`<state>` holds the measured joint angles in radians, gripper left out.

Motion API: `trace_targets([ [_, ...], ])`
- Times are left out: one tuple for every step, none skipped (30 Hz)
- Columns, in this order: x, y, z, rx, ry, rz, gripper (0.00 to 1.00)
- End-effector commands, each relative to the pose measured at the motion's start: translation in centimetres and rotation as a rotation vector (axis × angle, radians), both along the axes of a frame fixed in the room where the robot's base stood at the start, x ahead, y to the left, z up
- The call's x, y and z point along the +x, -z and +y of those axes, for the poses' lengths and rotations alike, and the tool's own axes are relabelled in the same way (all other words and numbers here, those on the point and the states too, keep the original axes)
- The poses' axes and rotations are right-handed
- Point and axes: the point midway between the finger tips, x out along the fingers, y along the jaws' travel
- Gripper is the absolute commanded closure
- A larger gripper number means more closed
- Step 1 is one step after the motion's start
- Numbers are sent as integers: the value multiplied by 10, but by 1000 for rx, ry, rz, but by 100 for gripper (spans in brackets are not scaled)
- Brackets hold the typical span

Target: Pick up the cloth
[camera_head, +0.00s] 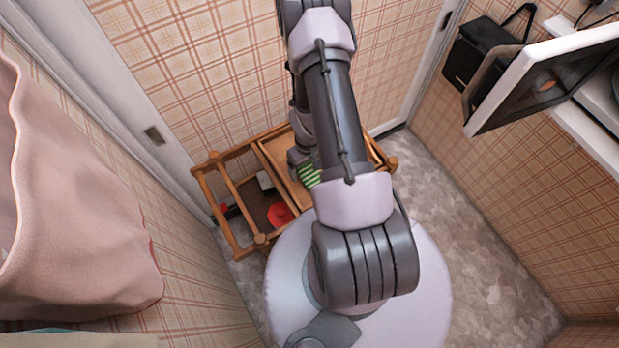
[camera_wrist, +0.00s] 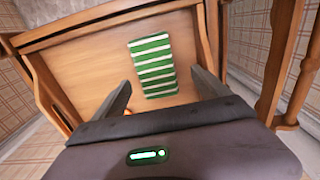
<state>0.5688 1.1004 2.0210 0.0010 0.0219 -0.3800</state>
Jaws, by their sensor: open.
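The cloth (camera_wrist: 153,66) is folded into a rectangle with green and white stripes. It lies flat on a wooden shelf top (camera_wrist: 95,65), seen in the wrist view. In the head view a small strip of the cloth (camera_head: 309,175) shows beside my arm, which hides the rest. My gripper (camera_wrist: 163,90) is open and empty, with its two dark fingers apart. In the wrist view the cloth appears between and just beyond the fingertips. I see no contact between fingers and cloth.
The wooden stand (camera_head: 232,157) has raised rails around its top and a lower section holding a red object (camera_head: 280,214) and a small white object (camera_head: 265,180). A plaid wall rises close behind it. A pink cloth-like hanging (camera_head: 80,190) fills the left side. Grey floor (camera_head: 480,220) is clear at right.

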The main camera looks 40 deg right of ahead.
Motion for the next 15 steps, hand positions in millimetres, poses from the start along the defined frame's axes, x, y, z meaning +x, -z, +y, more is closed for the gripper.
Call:
trace_targets([
  [-2, 12, -1, 1, 2, 2, 15],
  [-3, 20, -3, 1, 4, 2, 15],
  [-5, 31, -5, 1, 3, 2, 15],
  [-6, 38, -6, 1, 3, 2, 15],
  [-6, 44, -5, 1, 2, 1, 15],
  [-5, 48, -5, 1, 1, 1, 15],
  [-5, 51, -5, 1, 1, 1, 15],
  [-5, 52, -5, 1, 2, 1, 15],
  [-5, 52, -5, 1, 2, 0, 15],
  [-5, 51, -5, 1, 1, 0, 15],
  [-5, 50, -5, 1, 1, 0, 15],
  [-5, 49, -5, 1, 1, 0, 15],
  [-5, 49, -5, 1, 1, 0, 15],
  [-5, 48, -5, 1, 1, 0, 15],
  [-5, 48, -5, 1, 1, 0, 17],
])
